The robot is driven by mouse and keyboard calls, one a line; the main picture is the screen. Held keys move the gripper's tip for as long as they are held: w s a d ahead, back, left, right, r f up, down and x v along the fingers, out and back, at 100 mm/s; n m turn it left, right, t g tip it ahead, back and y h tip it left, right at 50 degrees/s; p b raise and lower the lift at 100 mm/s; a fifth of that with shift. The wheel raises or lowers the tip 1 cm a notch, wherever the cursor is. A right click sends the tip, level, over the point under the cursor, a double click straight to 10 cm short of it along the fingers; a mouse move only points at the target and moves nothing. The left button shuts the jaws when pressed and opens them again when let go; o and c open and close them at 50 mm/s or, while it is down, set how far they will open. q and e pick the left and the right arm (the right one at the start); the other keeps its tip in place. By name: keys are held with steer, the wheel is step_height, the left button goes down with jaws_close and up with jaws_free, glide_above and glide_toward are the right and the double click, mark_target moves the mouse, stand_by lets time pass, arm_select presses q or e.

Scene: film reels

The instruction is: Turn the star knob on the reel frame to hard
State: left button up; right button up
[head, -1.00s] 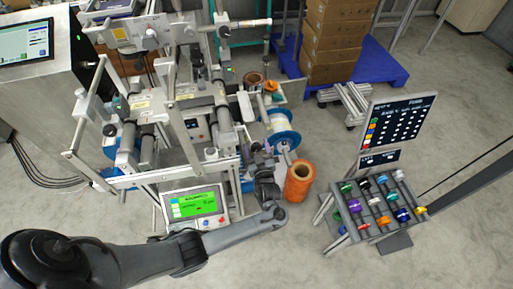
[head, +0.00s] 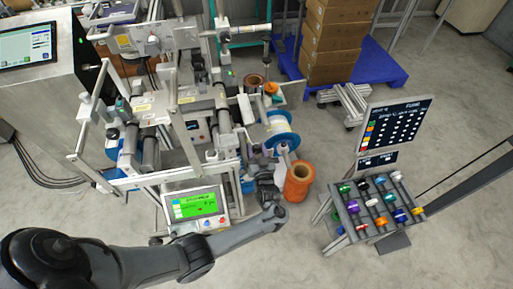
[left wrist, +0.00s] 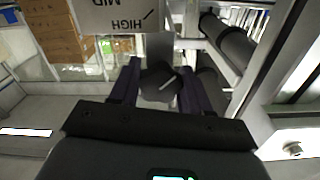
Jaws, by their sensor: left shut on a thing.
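The reel frame (head: 130,182) stands at the left of the head view, with rollers and blue-flanged reels. My left gripper (head: 261,160) is at its right front side, beside the blue-rimmed reel (head: 281,140). In the left wrist view my left gripper (left wrist: 160,88) is shut on the dark star knob (left wrist: 159,83), one finger on each side. A pale line marks the knob's face. Behind it is a white label (left wrist: 112,17) reading HIGH and MID upside down; the rest of the label is out of view or hidden. The knob is hidden in the head view. My right gripper is not in view.
An orange roll (head: 299,181) stands on the floor just right of my left gripper. A green-lit panel (head: 196,206) is on the frame's front. A tilted rack (head: 345,222) with coloured spools stands right, below a dark board (head: 399,122). Grey floor lies between.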

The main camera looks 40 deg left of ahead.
arm_select(q)
steer(key=o, duration=1)
steer(key=shift+o, duration=0.2)
steer(key=shift+d, duration=0.1)
steer(key=p+v, duration=0.1)
steer(key=v, duration=0.9)
steer(key=shift+s+d, duration=0.25)
